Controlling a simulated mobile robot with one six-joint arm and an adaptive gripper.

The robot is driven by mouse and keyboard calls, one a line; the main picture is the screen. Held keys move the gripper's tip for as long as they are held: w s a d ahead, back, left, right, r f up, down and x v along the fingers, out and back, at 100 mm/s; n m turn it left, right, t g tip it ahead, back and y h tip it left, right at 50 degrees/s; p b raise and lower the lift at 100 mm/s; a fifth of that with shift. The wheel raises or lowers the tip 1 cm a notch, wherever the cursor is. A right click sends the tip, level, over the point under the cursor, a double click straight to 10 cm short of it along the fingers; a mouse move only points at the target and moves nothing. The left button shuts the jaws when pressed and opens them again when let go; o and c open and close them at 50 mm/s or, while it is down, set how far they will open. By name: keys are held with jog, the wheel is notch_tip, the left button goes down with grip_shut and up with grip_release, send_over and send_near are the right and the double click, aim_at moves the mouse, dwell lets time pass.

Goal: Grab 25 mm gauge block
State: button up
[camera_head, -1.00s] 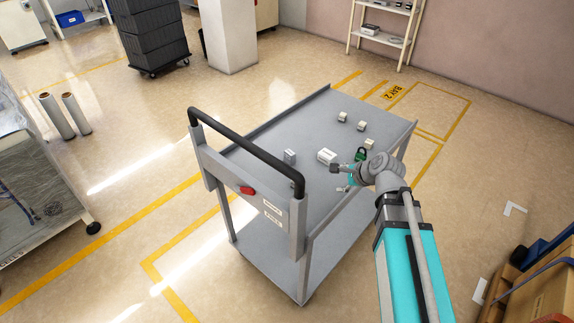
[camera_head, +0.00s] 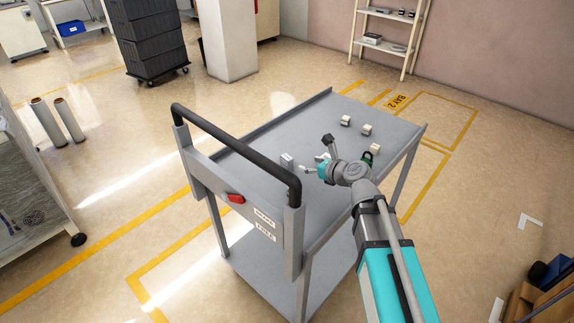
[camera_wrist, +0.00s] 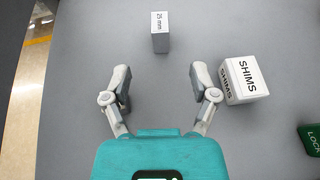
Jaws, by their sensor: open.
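The 25 mm gauge block (camera_wrist: 160,40) is a small grey block with a white "25 mm" label, standing on the grey cart top. In the wrist view it is at the top middle, beyond my fingertips and roughly in line with the gap between them. In the head view the gauge block (camera_head: 286,160) is near the cart's handle side, left of my gripper (camera_head: 312,168). In the wrist view my gripper (camera_wrist: 158,82) is open and empty, its two fingers wide apart above the cart top.
A white SHIMS box (camera_wrist: 244,79) stands just right of my right finger. A green LOCK item (camera_wrist: 311,139) is at the right edge. Several small light blocks (camera_head: 366,130) sit farther back on the cart (camera_head: 275,135). The black handle (camera_head: 235,150) rises at the near-left side.

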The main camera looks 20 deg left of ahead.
aim_at(283, 158)
jog(key=shift+a, duration=0.15)
jog(key=shift+b+x, duration=1.65)
jog(key=shift+x, duration=2.65)
jog(key=shift+s, duration=0.1)
jog(key=shift+a+f, duration=0.1)
jog(key=b+x, duration=0.2)
jog(key=x, duration=0.2)
jog(key=shift+f, duration=0.25)
jog(key=shift+w+a+f, duration=0.15)
jog(key=shift+w+a, duration=0.15)
grip_shut()
